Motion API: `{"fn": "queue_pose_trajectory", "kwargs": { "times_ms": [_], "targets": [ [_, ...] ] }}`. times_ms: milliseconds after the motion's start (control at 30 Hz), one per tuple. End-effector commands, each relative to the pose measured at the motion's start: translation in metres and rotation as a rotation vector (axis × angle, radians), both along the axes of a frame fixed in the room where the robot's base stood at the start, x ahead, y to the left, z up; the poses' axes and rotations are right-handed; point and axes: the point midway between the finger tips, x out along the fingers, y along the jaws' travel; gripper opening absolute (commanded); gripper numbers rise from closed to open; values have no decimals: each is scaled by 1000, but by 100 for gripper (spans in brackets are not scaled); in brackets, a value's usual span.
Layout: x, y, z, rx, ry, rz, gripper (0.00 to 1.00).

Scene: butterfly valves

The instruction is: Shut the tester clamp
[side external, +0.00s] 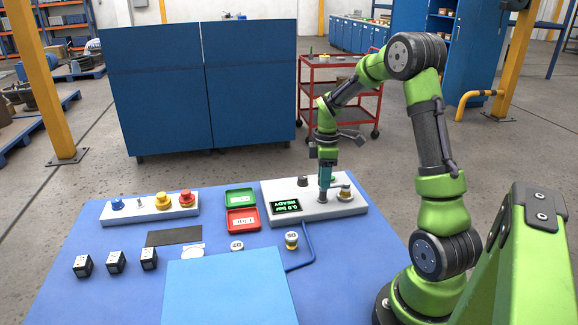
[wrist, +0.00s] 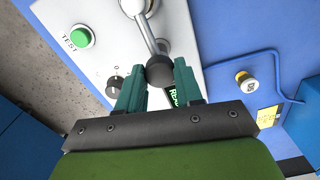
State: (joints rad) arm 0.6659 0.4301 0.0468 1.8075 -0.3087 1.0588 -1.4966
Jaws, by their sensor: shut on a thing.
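The tester is a light grey box (side external: 275,213) at the back right of the blue table, with a display (side external: 286,206) reading "0.0 bar READY". In the wrist view the clamp's metal lever (wrist: 146,33) runs from the top edge to a black ball knob (wrist: 160,70). My gripper (wrist: 159,77) has its teal fingers shut on that knob, one on each side. In the side view my gripper (side external: 325,192) points down over the tester and hides most of the lever. A green TEST button (wrist: 78,37) and a small black knob (wrist: 114,84) sit on the tester's top.
A green tray (side external: 240,196) and red tray (side external: 242,220) stand left of the tester. A small numbered valve (side external: 291,240) and a blue hose (side external: 308,245) lie in front. Several black cubes (side external: 116,262) and a knobbed panel (side external: 148,213) are at the left.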

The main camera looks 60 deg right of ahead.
Motion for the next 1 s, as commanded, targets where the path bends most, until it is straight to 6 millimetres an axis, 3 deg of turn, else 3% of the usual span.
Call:
{"fn": "queue_pose_trajectory", "kwargs": {
  "times_ms": [233, 267, 400, 767, 1000],
  "targets": [
    [0, 0, 2, -2, -2, 3, 0],
    [0, 0, 2, -3, -2, 3, 40],
    [0, 0, 1, -2, -2, 3, 61],
    [1, 0, 5, -2, -2, 2, 61],
    [1, -1, 45, -6, -5, 2, 61]
  ]
}}
